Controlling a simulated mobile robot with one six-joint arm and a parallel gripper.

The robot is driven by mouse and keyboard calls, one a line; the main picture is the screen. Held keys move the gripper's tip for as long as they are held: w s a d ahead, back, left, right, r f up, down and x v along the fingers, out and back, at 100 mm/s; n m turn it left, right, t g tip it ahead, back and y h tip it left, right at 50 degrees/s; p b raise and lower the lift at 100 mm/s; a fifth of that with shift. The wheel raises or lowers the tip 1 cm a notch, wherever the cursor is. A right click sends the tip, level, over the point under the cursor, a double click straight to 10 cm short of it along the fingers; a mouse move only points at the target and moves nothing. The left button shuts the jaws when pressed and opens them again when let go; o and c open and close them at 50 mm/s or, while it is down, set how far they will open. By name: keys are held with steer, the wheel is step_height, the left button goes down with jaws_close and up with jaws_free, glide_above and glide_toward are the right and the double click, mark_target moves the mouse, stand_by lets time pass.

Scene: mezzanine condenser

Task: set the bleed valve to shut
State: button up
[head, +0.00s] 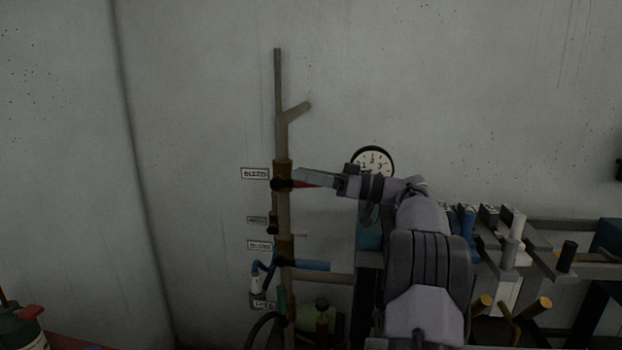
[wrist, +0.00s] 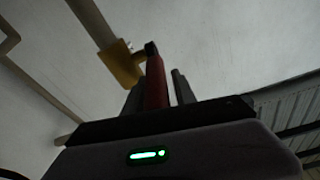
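The bleed valve (head: 283,170) is a brass body on the upright pipe, beside a label reading BLEED. Its red lever (head: 305,184) points right, roughly level and across the pipe, from a dark hub. My gripper (head: 300,174) reaches in from the right at the lever and hides part of it. In the wrist view the red lever (wrist: 157,85) stands between my two fingers (wrist: 160,92), with a narrow gap on its right side. The fingers look open around it; contact on the left side is unclear. The brass body (wrist: 121,65) shows beyond the fingers.
A lower valve with a blue lever (head: 312,265) sits on the same pipe. A round gauge (head: 373,163) is on the wall behind my arm. Grey racking with levers (head: 510,250) fills the right.

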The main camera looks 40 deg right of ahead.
steer(key=r, duration=0.3)
steer(key=shift+s+a+p, duration=0.25)
steer(key=shift+s+p, duration=0.1)
steer(key=s+a+r+b, duration=0.1)
steer(key=s+a, duration=0.7)
steer(key=s, duration=0.4)
steer(key=shift+s+a, duration=0.25)
steer(key=shift+a, duration=0.1)
